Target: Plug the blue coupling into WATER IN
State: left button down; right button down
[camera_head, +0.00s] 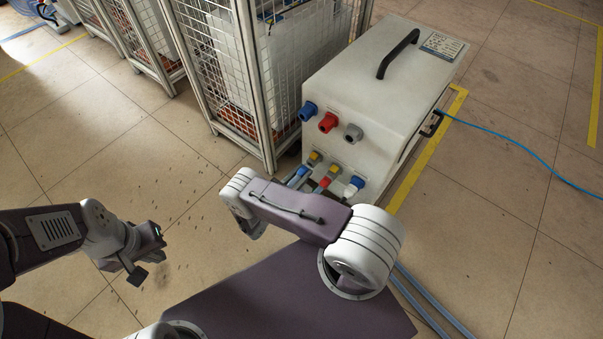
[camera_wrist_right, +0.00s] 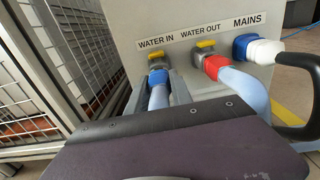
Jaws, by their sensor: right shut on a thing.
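In the right wrist view, the WATER IN port (camera_wrist_right: 157,62) has a yellow-handled valve under its label. The blue coupling (camera_wrist_right: 158,77), on a light blue hose (camera_wrist_right: 158,98), is lined up right at this port. I cannot tell whether it is seated or only touching. My right gripper (camera_wrist_right: 161,84) is shut on the blue coupling, with a dark finger on each side. In the head view, the blue coupling (camera_head: 301,172) shows at the cabinet's lower left port, partly hidden by my right arm. My left gripper (camera_head: 152,257) is open and empty over the floor.
The WATER OUT port holds a red coupling (camera_wrist_right: 214,67), and MAINS holds a blue and white plug (camera_wrist_right: 258,50). The white cabinet (camera_head: 370,90) has large blue, red and grey connectors above. A wire cage (camera_head: 245,80) stands close at left. Floor at right is clear except a blue cable (camera_head: 530,155).

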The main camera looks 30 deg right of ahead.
jog(key=shift+w+d, duration=0.25)
jog(key=shift+d, duration=0.3)
jog(key=c, duration=1.1)
grip_release()
jog(key=shift+o, duration=0.2)
jog(key=shift+s+a+r, duration=0.1)
jog(key=shift+a, duration=0.3)
jog(key=p+v, duration=0.2)
jog(key=v, duration=0.6)
jog(key=shift+s+a, duration=0.1)
